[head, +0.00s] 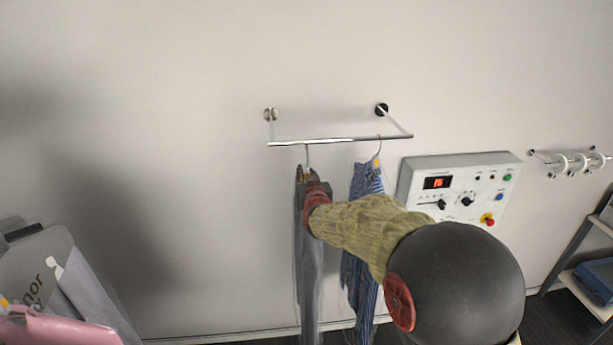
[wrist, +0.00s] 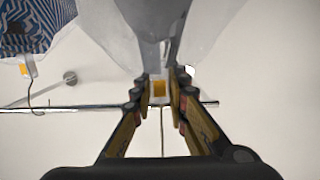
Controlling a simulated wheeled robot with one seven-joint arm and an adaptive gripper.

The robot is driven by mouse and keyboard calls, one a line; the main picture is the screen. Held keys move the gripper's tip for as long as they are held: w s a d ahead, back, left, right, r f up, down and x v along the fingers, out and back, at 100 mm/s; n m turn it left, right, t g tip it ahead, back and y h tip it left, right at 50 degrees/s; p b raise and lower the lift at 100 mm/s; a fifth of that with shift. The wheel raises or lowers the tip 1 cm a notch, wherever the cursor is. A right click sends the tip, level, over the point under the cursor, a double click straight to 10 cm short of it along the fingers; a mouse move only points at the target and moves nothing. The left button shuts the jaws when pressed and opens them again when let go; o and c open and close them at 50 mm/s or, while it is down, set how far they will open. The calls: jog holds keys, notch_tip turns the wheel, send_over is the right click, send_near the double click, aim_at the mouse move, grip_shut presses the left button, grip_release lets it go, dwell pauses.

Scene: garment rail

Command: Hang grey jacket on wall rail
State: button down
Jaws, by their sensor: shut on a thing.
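The grey jacket (head: 311,265) hangs upright below the left part of the wall rail (head: 335,140). Its thin hanger hook (head: 307,156) reaches up to the rail bar; I cannot tell whether it sits over the bar or in front of it. My gripper (head: 316,190) is shut on the jacket's top, just below the hook, and partly hides it. In the wrist view, the finger pads (wrist: 160,86) close around the hanger neck beside an orange tag (wrist: 159,89), with grey cloth (wrist: 150,45) beyond. The rail bar (wrist: 60,108) also crosses that view.
A blue striped garment (head: 358,265) hangs close to the right on the same rail. A control box (head: 457,185) is on the wall further right. A ring rack (head: 572,163) and shelf (head: 575,260) stand at far right. Grey and pink items (head: 60,325) are at lower left.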

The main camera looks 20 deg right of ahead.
jog(key=shift+w+d+r+b, duration=0.15)
jog(key=shift+w+r, duration=0.1)
jog(key=shift+w, duration=0.35)
jog(key=shift+w+d+r+b, duration=0.2)
jog(key=shift+w+r, duration=0.05)
jog(key=shift+w, duration=0.3)
jog(key=shift+w+d+r+b, duration=0.15)
jog(key=shift+w+r, duration=0.1)
jog(key=shift+w, duration=0.35)
jog(key=shift+w, duration=0.1)
jog(key=shift+r+b+x, duration=0.2)
jog(key=shift+b+x, duration=0.1)
jog(key=shift+x, duration=0.9)
jog(key=shift+r+b+x, duration=0.15)
jog(key=shift+b+x, duration=0.1)
jog(key=shift+x, duration=0.9)
jog(key=shift+f+b, duration=1.3)
